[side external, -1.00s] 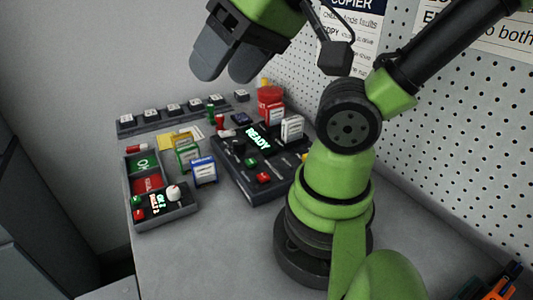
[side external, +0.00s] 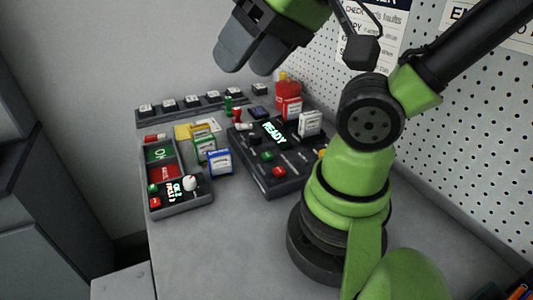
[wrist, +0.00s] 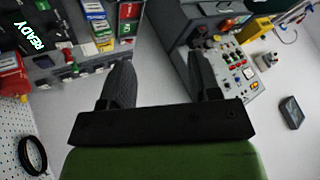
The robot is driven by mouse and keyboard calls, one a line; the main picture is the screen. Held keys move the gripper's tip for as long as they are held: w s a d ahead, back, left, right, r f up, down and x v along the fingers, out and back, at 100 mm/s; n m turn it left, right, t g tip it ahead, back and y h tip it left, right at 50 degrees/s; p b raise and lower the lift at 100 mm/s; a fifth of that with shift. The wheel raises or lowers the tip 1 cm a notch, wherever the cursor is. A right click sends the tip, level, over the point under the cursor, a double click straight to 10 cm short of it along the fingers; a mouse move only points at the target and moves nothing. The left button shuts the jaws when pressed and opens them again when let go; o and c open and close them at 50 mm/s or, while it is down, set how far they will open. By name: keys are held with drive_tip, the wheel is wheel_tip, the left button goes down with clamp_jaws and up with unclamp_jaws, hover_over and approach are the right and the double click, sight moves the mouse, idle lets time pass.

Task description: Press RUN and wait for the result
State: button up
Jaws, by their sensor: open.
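The black test unit (side external: 262,185) sits mid-table in the side view, its lit display (side external: 275,132) reading READY. It has a green button (side external: 267,156) and a red button (side external: 279,171); their labels are too small to read. A white module (side external: 309,122) stands upright at its back right. My gripper (side external: 247,65) is open and empty, high above the table and apart from the unit. In the wrist view my gripper's two fingers (wrist: 162,78) are spread with nothing between them, and the READY display (wrist: 30,37) shows at the upper left.
A tray (side external: 182,209) at the left has OK and red compartments and a small lit panel with a knob. Green and blue modules (side external: 219,162) stand between tray and unit. A red container (side external: 289,100) is behind. The front table is clear; a pegboard wall (side external: 470,150) bounds the right.

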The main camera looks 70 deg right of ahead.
clamp_jaws()
idle(1.5)
